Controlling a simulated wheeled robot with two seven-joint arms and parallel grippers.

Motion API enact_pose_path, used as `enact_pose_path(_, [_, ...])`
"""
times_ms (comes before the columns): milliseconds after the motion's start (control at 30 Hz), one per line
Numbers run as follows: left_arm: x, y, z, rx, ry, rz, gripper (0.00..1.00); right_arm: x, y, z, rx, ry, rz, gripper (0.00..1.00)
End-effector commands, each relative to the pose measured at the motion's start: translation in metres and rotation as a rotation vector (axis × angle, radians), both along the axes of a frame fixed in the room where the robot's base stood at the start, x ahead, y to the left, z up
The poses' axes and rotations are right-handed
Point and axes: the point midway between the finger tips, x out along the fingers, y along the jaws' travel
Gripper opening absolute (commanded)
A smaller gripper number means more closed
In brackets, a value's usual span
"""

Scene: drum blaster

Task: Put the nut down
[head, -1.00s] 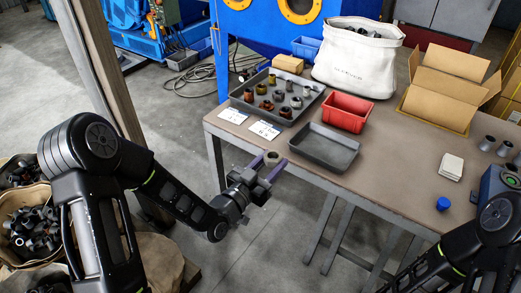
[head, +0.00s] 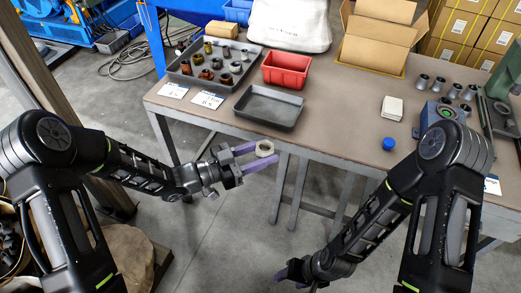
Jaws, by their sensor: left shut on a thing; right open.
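The nut (head: 264,149) is a pale, tan-grey ring with a hole in it. My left gripper (head: 258,156) is shut on it, with one purple finger on each side. The gripper holds the nut in front of the table's near edge, over the floor side of the table (head: 335,135). My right gripper (head: 288,276) is low at the bottom of the head view, well below the table edge, and empty. Its purple fingertips show only partly.
An empty dark grey tray (head: 268,122) lies near the front edge. A red bin (head: 286,70) stands behind it. A grey tray (head: 181,74) at left holds several metal parts. A blue cap (head: 388,144), white pad (head: 392,108) and several grey fittings (head: 447,101) are at right. Bare tabletop lies between.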

Motion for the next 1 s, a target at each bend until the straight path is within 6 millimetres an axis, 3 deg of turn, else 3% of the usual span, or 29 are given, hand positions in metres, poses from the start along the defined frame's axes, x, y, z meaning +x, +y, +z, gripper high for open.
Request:
enact_pose_path(367, [0.001,-0.002,0.01,-0.003,-0.001,0.092,0.0,0.0,0.0,0.0,0.0,0.0,0.0,0.55])
enact_pose_path(1000, [0.01,-0.014,0.06,-0.004,-0.006,0.611,0.0,0.0,0.0,0.0,0.0,0.0,0.0,0.55])
